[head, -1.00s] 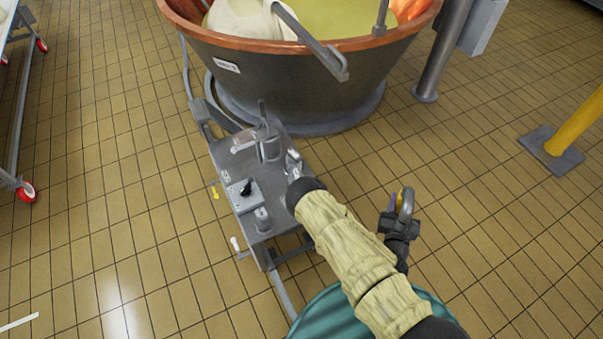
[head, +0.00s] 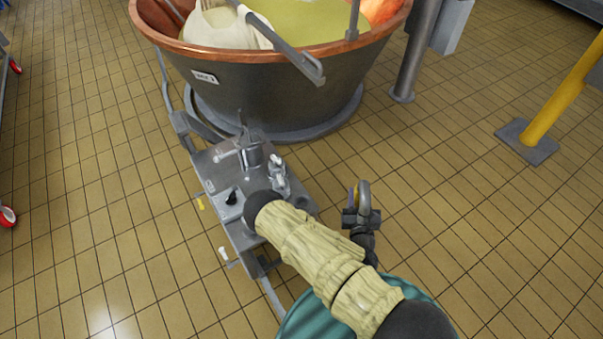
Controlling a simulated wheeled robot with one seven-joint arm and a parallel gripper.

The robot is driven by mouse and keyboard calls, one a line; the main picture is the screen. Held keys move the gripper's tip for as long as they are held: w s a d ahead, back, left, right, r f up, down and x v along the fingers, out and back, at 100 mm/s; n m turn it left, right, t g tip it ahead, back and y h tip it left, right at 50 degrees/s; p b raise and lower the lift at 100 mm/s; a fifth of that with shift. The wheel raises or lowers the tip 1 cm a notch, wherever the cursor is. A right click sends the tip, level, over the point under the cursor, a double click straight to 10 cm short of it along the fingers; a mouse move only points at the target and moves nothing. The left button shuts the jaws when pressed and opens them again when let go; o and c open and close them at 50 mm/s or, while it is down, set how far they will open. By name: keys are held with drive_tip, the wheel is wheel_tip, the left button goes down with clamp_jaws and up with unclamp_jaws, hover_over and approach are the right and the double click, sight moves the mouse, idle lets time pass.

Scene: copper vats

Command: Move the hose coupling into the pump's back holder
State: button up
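The grey metal pump (head: 207,165) stands on the floor before the vat. A grey upright cylinder (head: 252,156) stands at its far end, and a silver fitting (head: 279,176) to its right; I cannot tell which is the back holder. My sleeved arm hides the pump's near right part. My black gripper (head: 361,217) is to the right of the pump, apart from it. The fingertips are small and partly hidden.
A large copper-rimmed vat (head: 270,85) stands behind the pump. A grey post (head: 415,60) and a yellow post (head: 565,95) stand to the right. A red-wheeled trolley (head: 7,215) is at the left edge. The tiled floor right of my gripper is clear.

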drive_tip(key=w+a+f+m+h+b, duration=0.1)
drive_tip(key=w+a+f+b, duration=0.2)
drive_tip(key=w+a+b, duration=0.3)
drive_tip(key=w+a+f+m+h+b, duration=0.1)
drive_tip(key=w+a+f+h+b, duration=0.1)
drive_tip(key=w+a+b, duration=0.5)
drive_tip(key=a+f+b, duration=0.1)
drive_tip(key=a+b, duration=0.3)
drive_tip(key=shift+a+f+b, duration=0.3)
drive_tip(key=shift+f, duration=0.05)
drive_tip(key=shift+w+f, duration=0.1)
drive_tip(key=shift+f, duration=0.05)
wheel_tip(320, 180, down, 5)
drive_tip(key=b, duration=0.4)
wheel_tip(320, 180, down, 6)
drive_tip(key=b, duration=0.3)
idle(3.8)
